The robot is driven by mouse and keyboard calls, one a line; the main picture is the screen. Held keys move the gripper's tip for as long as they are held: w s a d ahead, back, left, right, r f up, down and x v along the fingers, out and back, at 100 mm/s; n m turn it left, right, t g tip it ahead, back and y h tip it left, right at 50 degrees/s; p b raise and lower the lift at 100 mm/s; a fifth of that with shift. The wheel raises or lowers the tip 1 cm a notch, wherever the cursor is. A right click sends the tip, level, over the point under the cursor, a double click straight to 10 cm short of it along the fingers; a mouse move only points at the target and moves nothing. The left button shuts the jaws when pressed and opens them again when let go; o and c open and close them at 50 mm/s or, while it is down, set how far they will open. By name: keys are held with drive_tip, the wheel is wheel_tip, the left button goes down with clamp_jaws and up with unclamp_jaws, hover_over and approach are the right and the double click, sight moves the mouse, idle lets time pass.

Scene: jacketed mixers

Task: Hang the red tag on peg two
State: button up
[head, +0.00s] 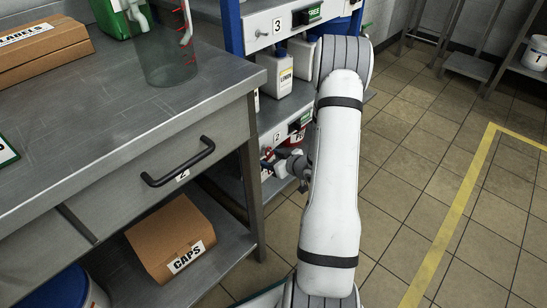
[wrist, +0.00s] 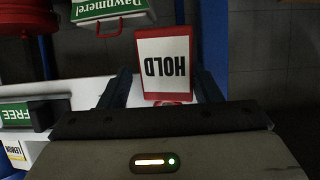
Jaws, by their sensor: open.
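The red tag (wrist: 165,62), with a white face reading HOLD upside down in the picture, shows in the wrist view between the fingers of my gripper (wrist: 164,92). The fingers stand apart on either side of its red end. I cannot see whether a peg passes through the tag. In the head view my gripper (head: 268,166) is small and partly hidden, in front of the shelf rail marked 2 (head: 276,137). A bit of red shows at it. Peg two itself cannot be made out.
A green FREE sign (wrist: 16,115) is on the white rail. A LEMON bottle (head: 277,75) stands on the shelf above, below the rail marked 3 (head: 277,25). A steel bench (head: 110,105) with a drawer handle (head: 180,165) is at left.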

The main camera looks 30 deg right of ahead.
drive_tip(key=shift+w+a+f, duration=0.35)
drive_tip(key=shift+a, duration=0.15)
drive_tip(key=shift+d, duration=0.1)
drive_tip(key=p+v, duration=0.3)
drive_tip(key=v, duration=0.5)
drive_tip(key=shift+s+d+r+p, duration=0.25)
drive_tip(key=shift+d+p, duration=0.1)
drive_tip(key=shift+p, duration=0.05)
drive_tip(key=shift+s, duration=0.1)
